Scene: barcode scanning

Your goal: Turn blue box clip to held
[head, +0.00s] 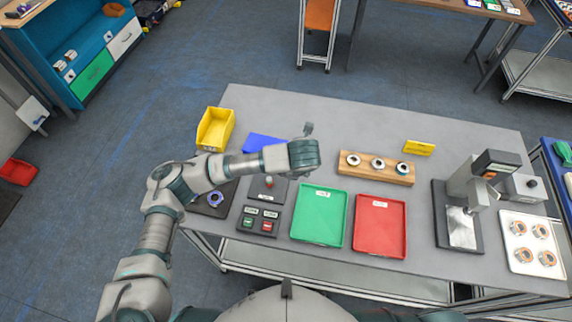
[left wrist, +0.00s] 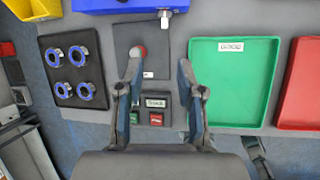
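The blue box (head: 262,142) lies at the back left of the grey table, partly hidden by my left arm in the head view. In the left wrist view the blue box (left wrist: 112,5) shows only at the top edge, with a small pale clip-like piece (left wrist: 165,17) on its near side. The label or setting of that piece is too small to read. My left gripper (left wrist: 159,70) is open and empty, fingers apart, short of the box and clip in this view. In the head view its fingers are mostly hidden by the arm's end. My right gripper is not in view.
A dark plate with a red knob (left wrist: 140,50) and a panel with green and red buttons (left wrist: 157,118) lie near the fingers. A green tray (head: 320,216), red tray (head: 381,227), yellow bin (head: 215,130) and wooden ring holder (head: 376,168) stand around.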

